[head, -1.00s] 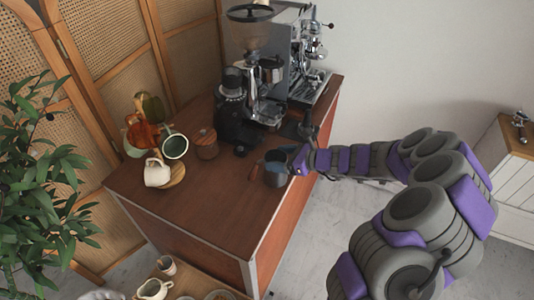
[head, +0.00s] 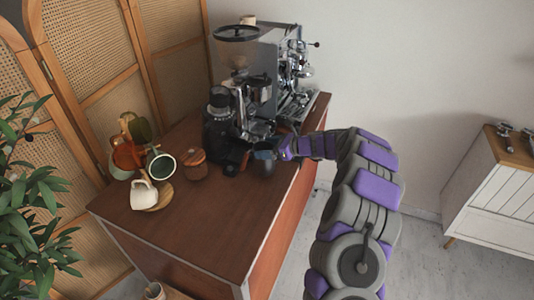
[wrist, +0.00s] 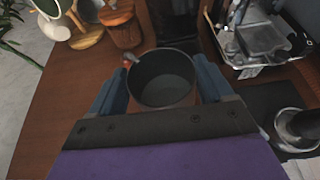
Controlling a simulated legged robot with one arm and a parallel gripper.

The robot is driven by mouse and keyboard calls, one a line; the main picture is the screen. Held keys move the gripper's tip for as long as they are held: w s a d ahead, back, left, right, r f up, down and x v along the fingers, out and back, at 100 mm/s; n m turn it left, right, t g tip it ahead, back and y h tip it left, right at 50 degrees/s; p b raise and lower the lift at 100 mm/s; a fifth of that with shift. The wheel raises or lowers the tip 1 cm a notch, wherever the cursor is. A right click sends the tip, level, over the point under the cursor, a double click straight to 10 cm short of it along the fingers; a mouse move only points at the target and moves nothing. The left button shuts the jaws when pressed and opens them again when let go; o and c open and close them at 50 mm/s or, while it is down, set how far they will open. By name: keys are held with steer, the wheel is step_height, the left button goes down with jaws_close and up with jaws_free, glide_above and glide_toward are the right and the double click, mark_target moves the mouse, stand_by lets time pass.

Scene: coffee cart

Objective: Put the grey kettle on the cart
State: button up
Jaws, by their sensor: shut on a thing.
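The grey kettle (head: 264,167) is a small dark, open-topped vessel with a reddish-brown handle on its left. My gripper (head: 268,155) is shut on it, with one blue finger on each side of the body. In the wrist view, the kettle (wrist: 162,80) is upright and I see down into its empty-looking inside. It is over the brown wooden top of the cart (head: 213,228), near the right edge and in front of the grinder. I cannot tell whether its base touches the wood.
A black coffee grinder (head: 222,128) and a steel espresso machine (head: 285,75) stand close behind the kettle. A lidded wooden jar (head: 194,164), a cream pitcher (head: 143,193) and a green-lined cup (head: 162,168) are to the left. The cart's front top is clear.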

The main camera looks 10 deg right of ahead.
steer(key=shift+w+d+f, duration=0.15)
steer(key=shift+w+d, duration=0.05)
steer(key=shift+w, duration=0.85)
step_height(320, 180, down, 4)
steer(key=shift+r+b, duration=0.25)
steer(key=shift+b, duration=0.6)
steer(key=shift+r, duration=0.1)
steer(key=o, duration=1.8)
